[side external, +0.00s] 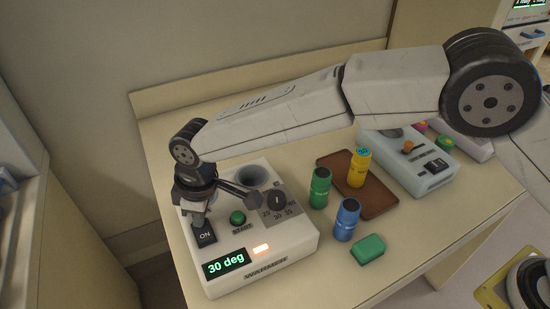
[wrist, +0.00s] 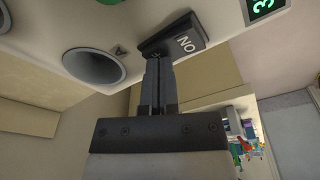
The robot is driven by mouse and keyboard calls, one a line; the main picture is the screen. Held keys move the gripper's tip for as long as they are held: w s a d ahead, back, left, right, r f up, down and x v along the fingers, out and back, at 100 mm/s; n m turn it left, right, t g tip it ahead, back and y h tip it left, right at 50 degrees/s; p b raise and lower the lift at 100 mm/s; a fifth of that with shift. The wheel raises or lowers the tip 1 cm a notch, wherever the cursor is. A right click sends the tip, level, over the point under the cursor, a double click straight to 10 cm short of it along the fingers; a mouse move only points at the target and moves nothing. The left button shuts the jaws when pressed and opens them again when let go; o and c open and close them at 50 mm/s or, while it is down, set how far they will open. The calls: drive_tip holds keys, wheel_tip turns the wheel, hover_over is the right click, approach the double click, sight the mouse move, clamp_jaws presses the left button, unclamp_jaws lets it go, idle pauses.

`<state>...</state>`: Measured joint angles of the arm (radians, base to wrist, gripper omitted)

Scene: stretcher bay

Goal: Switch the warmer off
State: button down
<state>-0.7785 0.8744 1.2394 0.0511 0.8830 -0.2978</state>
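The warmer (side external: 283,255) is a white box at the left of the table. Its display (side external: 226,262) reads "30 deg", and a small orange light (side external: 261,249) glows beside it. A black rocker switch (side external: 204,237) marked ON sits at its left; it also shows in the wrist view (wrist: 185,43). My gripper (side external: 199,220) points down at the switch. In the wrist view its fingers (wrist: 158,60) are together and empty, with the tips at the end of the switch away from the ON lettering. I cannot tell whether they touch it.
The warmer also bears a green START button (side external: 237,217), a dial (side external: 276,200) and a round well (side external: 252,175). Green (side external: 319,188), blue (side external: 347,220) and yellow (side external: 359,168) vials and a green block (side external: 368,249) stand to its right, near a brown tray (side external: 377,205). Another device (side external: 428,180) lies beyond.

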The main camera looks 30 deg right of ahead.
drive_tip(key=shift+r, duration=3.55)
drive_tip(key=shift+d, duration=0.1)
drive_tip(key=w+d+f+m+t, duration=0.1)
drive_tip(key=d+m, duration=0.5)
drive_tip(key=d, duration=1.7)
drive_tip(key=s+d+f+m, duration=0.2)
drive_tip(key=s+d+m, duration=0.1)
drive_tip(key=s+d, duration=0.4)
drive_tip(key=s+d+f+m+h, duration=0.1)
drive_tip(key=s+d+f+m, duration=0.1)
drive_tip(key=s+d, duration=0.5)
drive_tip(key=d+m, duration=0.1)
drive_tip(key=d, duration=0.4)
drive_tip(key=shift+s+t+h, duration=0.3)
drive_tip(key=shift+s, duration=0.1)
